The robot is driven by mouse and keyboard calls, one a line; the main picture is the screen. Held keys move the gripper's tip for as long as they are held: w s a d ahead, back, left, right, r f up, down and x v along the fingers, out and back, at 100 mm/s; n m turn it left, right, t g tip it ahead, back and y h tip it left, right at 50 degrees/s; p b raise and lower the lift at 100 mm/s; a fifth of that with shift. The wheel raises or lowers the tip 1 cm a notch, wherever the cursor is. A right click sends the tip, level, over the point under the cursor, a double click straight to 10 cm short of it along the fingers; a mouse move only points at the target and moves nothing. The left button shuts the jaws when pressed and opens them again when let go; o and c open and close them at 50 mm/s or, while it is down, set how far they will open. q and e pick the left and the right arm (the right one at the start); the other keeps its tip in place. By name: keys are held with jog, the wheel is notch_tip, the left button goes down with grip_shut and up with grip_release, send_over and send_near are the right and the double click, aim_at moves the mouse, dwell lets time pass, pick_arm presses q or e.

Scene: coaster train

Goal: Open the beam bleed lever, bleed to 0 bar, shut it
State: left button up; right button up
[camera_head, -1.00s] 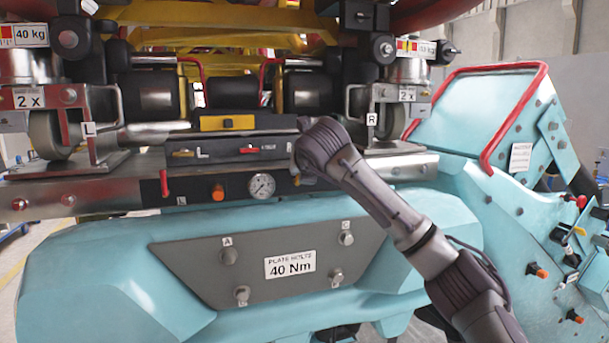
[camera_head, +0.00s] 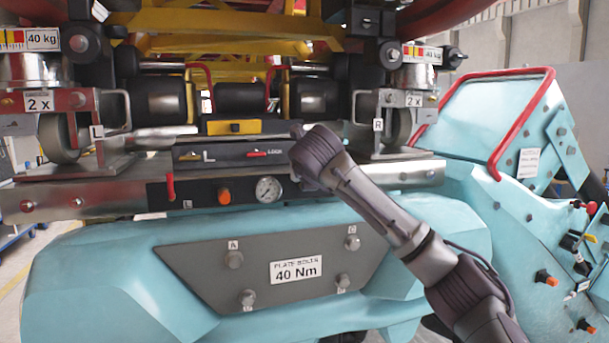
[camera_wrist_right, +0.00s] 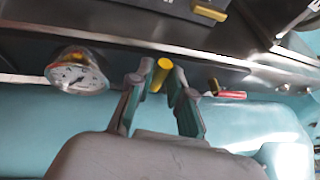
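The pressure gauge (camera_head: 268,189) is a round white dial on the dark front panel of the beam (camera_head: 100,200); it also shows in the right wrist view (camera_wrist_right: 77,72). Its reading is too small to tell. My right gripper (camera_wrist_right: 164,74) is open, with its fingers on either side of a yellow handle (camera_wrist_right: 162,70) just right of the gauge. Contact cannot be told. A red lever (camera_wrist_right: 228,94) on a brass fitting is farther right. No label shows which is the bleed lever. In the head view my right arm hides both. My left gripper is not in view.
An orange knob (camera_head: 224,196) and a red lever (camera_head: 170,185) are left of the gauge. A lock box (camera_head: 228,153) is above it. The teal body with a bolted plate (camera_head: 205,262) is below. A red guard rail (camera_head: 520,125) is at the right.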

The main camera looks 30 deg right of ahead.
jog(key=shift+o, duration=1.1)
jog(key=shift+s+r, duration=0.1)
jog(key=v, duration=1.1)
jog(key=shift+s+a, duration=0.3)
jog(key=shift+s, duration=0.05)
